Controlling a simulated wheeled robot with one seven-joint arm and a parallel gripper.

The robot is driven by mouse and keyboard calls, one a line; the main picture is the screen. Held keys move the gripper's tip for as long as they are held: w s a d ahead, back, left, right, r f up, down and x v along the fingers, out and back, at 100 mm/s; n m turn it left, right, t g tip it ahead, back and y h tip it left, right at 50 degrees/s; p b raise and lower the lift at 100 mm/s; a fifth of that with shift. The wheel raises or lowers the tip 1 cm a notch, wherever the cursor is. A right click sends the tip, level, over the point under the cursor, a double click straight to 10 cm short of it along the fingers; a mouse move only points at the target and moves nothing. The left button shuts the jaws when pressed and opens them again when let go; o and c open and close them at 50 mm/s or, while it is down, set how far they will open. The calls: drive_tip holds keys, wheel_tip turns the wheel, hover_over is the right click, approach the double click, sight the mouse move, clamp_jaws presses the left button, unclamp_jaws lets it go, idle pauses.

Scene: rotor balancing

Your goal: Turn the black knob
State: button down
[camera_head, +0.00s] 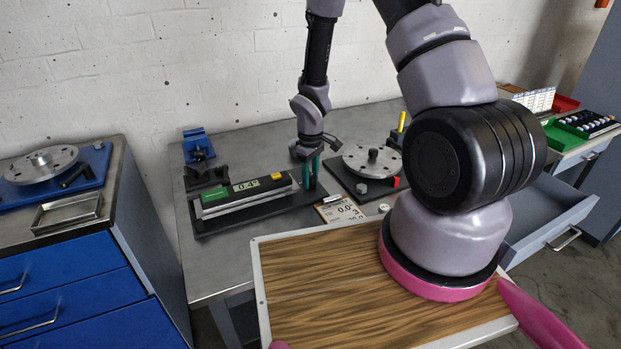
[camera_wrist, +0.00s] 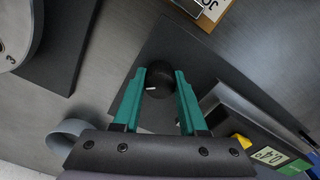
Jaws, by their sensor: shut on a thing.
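The black knob (camera_wrist: 158,82) is round, with a short white mark on it, and sits on a dark base plate in the wrist view. The device carries a green digital display (camera_head: 246,185) reading about 0.4°, also partly visible in the wrist view (camera_wrist: 270,156).
A rotor disc on a stand (camera_head: 371,160) with a red block (camera_head: 396,182) stands right of my gripper. A card (camera_head: 340,210) lies in front. A blue vise (camera_head: 198,146) is behind left. A grey cup-like object (camera_wrist: 66,133) is near my gripper.

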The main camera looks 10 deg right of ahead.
sight(311, 176)
drive_tip(key=shift+n, duration=0.4)
drive_tip(key=shift+c, duration=2.2)
unclamp_jaws()
drive_tip(key=shift+r, duration=0.1)
wheel_tip(311, 176, up, 11)
